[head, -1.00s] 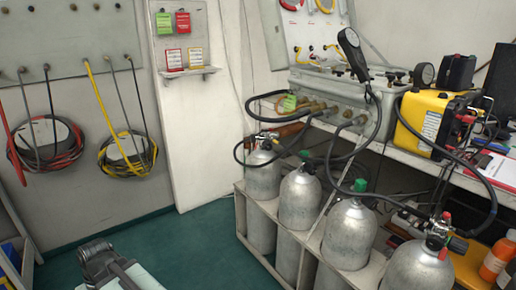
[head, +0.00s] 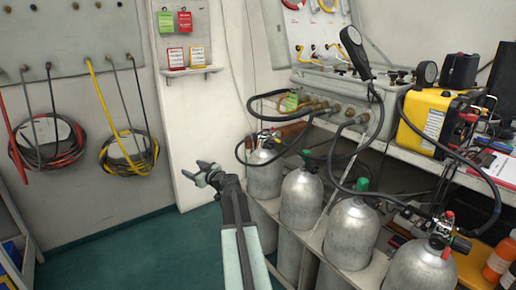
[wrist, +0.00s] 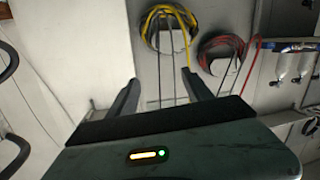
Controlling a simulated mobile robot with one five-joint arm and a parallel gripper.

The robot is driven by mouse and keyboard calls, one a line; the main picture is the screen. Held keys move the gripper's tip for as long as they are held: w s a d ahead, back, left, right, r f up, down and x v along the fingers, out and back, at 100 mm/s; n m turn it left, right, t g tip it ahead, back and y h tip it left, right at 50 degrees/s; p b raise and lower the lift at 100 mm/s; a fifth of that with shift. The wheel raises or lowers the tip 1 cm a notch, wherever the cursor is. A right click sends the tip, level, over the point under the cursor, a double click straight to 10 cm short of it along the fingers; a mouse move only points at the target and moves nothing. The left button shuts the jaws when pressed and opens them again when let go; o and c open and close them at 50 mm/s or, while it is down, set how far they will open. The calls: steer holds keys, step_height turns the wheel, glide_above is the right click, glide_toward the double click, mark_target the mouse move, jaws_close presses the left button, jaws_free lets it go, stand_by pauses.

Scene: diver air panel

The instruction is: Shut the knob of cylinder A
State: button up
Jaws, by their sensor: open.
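Several grey cylinders stand in a row in a pale rack; I cannot read which is cylinder A. The far-left cylinder (head: 263,180) has a valve with a hose on top. The near-right cylinder (head: 420,268) has a valve with a black side knob (head: 460,244). The two middle cylinders have green caps, one on the left (head: 306,153) and one on the right (head: 362,184). My gripper (head: 195,171) is open and empty, left of the far-left cylinder and apart from it. In the wrist view its fingers (wrist: 160,76) are spread toward the wall.
A bench behind the rack holds a grey panel case (head: 330,85) and a yellow unit (head: 425,120). Black hoses (head: 340,160) loop above the cylinders. Coiled hoses (head: 130,155) hang on the left wall. The green floor (head: 120,255) left of the rack is clear.

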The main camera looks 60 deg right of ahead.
steer(key=s+d+r+m+h, duration=0.1)
steer(key=s+d+m+h, duration=0.15)
steer(key=s+d, duration=0.5)
steer(key=s+d+r+m+h, duration=0.1)
steer(key=s+d+h, duration=0.3)
steer(key=d, duration=0.7)
steer(key=m+g+h, duration=0.2)
steer(key=m, duration=0.1)
glide_toward(271, 146)
steer(key=x, duration=1)
steer(key=shift+w+d+f, duration=0.1)
steer(key=shift+w+d, duration=0.1)
steer(key=shift+w, duration=0.05)
steer(key=shift+a, duration=0.1)
jaws_close()
